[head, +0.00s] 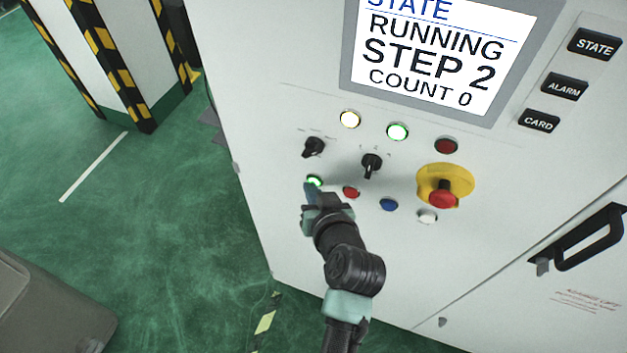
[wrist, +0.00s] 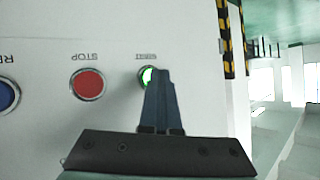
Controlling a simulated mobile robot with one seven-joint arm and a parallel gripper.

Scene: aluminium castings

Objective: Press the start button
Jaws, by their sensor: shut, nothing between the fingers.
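The start button (head: 314,181) is a small round button, lit green, at the left end of the lower button row on the white control cabinet. In the wrist view the green button (wrist: 148,77) is partly hidden behind my fingertips, with an upside-down label by it. My gripper (head: 309,188) is shut and empty, its fingertips at the button; I cannot tell whether they touch it. In the wrist view the closed fingers (wrist: 161,72) point at the button's right part. The screen (head: 437,50) reads "RUNNING STEP 2 COUNT 0".
A red stop button (head: 351,192), a blue button (head: 389,205) and a white button (head: 428,216) continue the row. Black selector knobs (head: 371,165) and a red emergency stop (head: 443,198) on yellow sit nearby. A black door handle (head: 590,238) stands out at the right.

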